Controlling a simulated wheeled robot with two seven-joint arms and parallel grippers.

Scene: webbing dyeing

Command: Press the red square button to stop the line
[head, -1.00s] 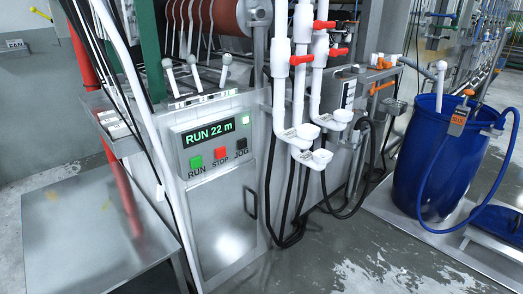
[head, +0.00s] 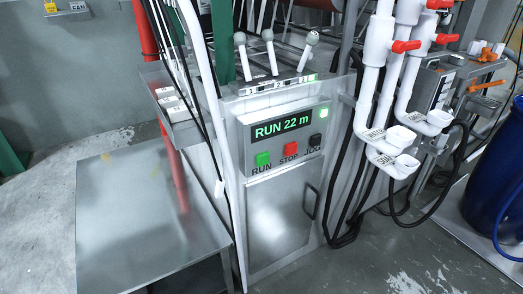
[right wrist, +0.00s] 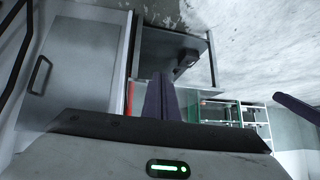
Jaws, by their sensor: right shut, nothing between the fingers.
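The red square STOP button (head: 290,149) is on the front of the grey control box (head: 245,150). It sits between the green RUN button (head: 263,159) and the black JOG button (head: 315,141). The display (head: 282,127) above reads "RUN 22 m" in green. My right gripper (right wrist: 161,82) shows only in the right wrist view, with its dark fingers together and empty. It is apart from the cabinet door (right wrist: 72,60) seen there; the buttons are not visible in that view. My left gripper is not in the head view.
Several levers (head: 270,52) stand above the control box. White pipes with red valve handles (head: 406,46) and cups rise to its right. A bare metal table (head: 145,215) stands left. A blue barrel (head: 495,190) is at the right edge.

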